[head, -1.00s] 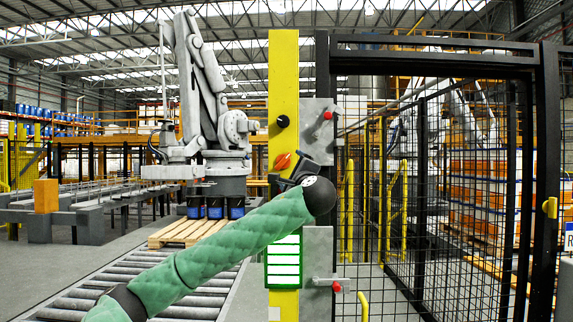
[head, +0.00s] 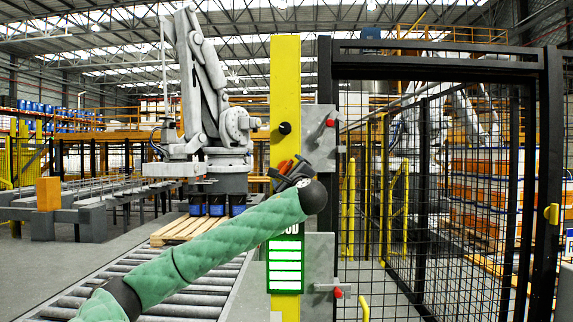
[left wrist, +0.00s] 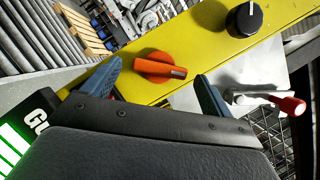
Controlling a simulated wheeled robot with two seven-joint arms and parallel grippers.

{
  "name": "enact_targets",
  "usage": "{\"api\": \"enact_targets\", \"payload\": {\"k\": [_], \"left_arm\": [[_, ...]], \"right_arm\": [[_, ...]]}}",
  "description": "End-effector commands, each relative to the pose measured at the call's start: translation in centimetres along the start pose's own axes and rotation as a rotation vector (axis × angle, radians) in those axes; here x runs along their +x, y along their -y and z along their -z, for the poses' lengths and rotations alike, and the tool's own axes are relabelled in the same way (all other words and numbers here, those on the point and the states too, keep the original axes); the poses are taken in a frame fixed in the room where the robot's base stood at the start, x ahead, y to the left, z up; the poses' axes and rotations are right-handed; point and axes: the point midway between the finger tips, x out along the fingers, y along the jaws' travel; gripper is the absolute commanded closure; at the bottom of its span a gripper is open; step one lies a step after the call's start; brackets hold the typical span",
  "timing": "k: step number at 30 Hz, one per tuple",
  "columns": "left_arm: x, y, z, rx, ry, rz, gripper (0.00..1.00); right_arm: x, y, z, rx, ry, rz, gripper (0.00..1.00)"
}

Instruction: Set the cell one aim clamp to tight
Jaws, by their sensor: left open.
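An orange knob (head: 284,166) with a pointer sits on the yellow post (head: 285,80); my gripper partly hides it in the head view. In the left wrist view the knob (left wrist: 158,68) lies between my fingertips, apart from both. My left gripper (left wrist: 160,74) is open and empty. In the head view it (head: 290,172) is close to the post. A black knob (head: 285,128) is above the orange one. Red-tipped levers are on the upper grey plate (head: 321,145) and the lower grey plate (head: 319,262). I cannot tell which control is the aim clamp. My right gripper is not in view.
A green-framed board (head: 285,278) hangs low on the post. A black mesh fence (head: 460,190) stands to the right. A roller conveyor (head: 190,300) with a wooden pallet (head: 178,232) and blue pails (head: 216,208) lies to the left, under a large grey robot (head: 205,90).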

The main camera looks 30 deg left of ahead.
Motion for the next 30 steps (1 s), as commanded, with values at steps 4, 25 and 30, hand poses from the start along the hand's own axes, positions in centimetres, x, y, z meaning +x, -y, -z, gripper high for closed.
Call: {"api": "enact_targets", "payload": {"k": [4,25,30], "left_arm": [[1.3,0.1,-0.2,-0.001,0.000,0.000,0.15],[1.9,-0.1,0.0,-0.001,0.000,0.000,0.59],[1.8,-0.2,0.1,-0.007,-0.001,-0.003,0.59]], "right_arm": [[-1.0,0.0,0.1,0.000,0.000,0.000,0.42],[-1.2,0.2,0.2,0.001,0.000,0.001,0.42],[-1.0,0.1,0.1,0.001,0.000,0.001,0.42]]}}
